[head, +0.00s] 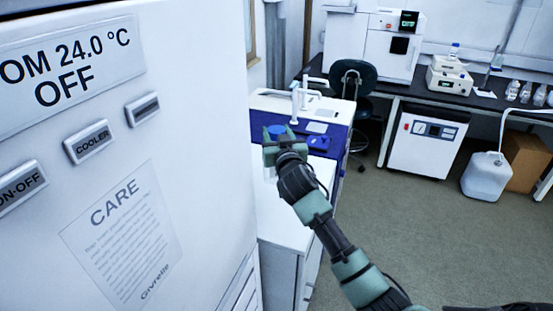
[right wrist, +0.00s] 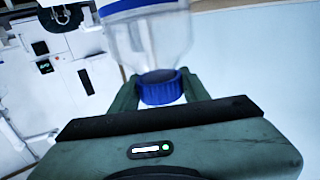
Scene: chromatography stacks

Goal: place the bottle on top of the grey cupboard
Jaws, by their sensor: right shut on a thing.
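My right gripper (head: 283,147) is shut on a clear bottle with a blue cap (head: 277,130). In the right wrist view the bottle (right wrist: 150,40) shows its blue cap between the green fingers of the gripper (right wrist: 158,92); its far end is cut off by the frame edge. A low pale grey cupboard with a light top (head: 283,222) stands below and beside my right arm. I cannot tell whether the bottle touches any surface. My left gripper is not in view.
A tall white cabinet (head: 120,190) with labels fills the left. A dark chair (head: 352,80), a dark bench with instruments (head: 470,100) and a white jug (head: 487,178) stand farther back.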

